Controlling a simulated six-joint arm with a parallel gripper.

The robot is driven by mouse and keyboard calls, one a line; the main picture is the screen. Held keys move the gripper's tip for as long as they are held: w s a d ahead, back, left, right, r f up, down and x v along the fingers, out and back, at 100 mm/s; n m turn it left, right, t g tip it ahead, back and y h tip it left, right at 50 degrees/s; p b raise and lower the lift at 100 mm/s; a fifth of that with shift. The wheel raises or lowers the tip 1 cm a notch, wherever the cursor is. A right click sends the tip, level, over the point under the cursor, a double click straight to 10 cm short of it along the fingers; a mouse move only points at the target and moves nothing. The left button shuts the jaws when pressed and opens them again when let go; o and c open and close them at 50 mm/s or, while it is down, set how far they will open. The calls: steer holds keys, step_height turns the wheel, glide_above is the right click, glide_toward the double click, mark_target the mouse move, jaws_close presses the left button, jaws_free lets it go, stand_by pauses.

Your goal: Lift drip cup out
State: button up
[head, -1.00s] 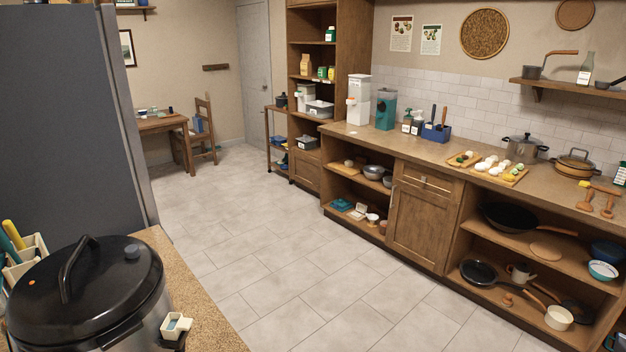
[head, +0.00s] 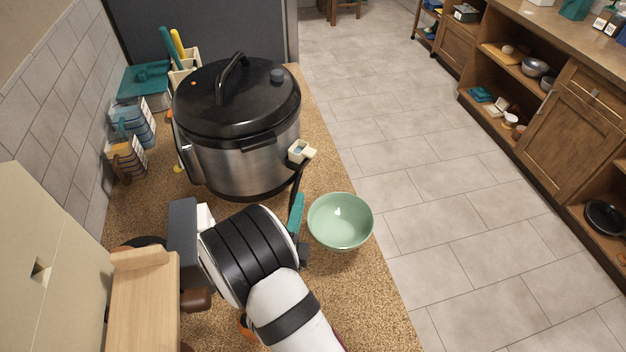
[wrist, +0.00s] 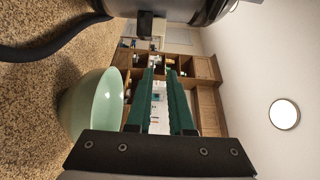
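The drip cup (head: 299,152) is a small cream cup with a bluish inside. It sits in the dark holder on the right side of the steel cooker (head: 240,160), below the black lid. My gripper (head: 297,212) is low over the counter, below the cup in the head view and beside the green bowl, apart from the cup. In the wrist view its two teal fingers (wrist: 163,72) stand apart with nothing between them. The cooker's side (wrist: 185,10) shows at the top there, with a dark tab. I cannot clearly make out the cup in that view.
The green bowl (head: 341,222) stands close to the right of my fingers, near the counter edge; it also shows in the wrist view (wrist: 92,103). Teal and clear containers (head: 140,90) line the wall. A wooden block (head: 143,300) stands at lower left. Beyond the counter is open floor.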

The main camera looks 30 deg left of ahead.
mark_target(312, 154)
steer(key=x, duration=1.5)
steer(key=shift+w+a, duration=0.2)
steer(key=shift+w, duration=0.05)
jaws_close()
stand_by(0.9)
steer(key=shift+r, duration=0.3)
steer(key=shift+r, duration=0.3)
steer(key=shift+r, duration=0.1)
steer(key=shift+r, duration=1.45)
steer(key=shift+r, duration=0.1)
steer(key=shift+r, duration=2.45)
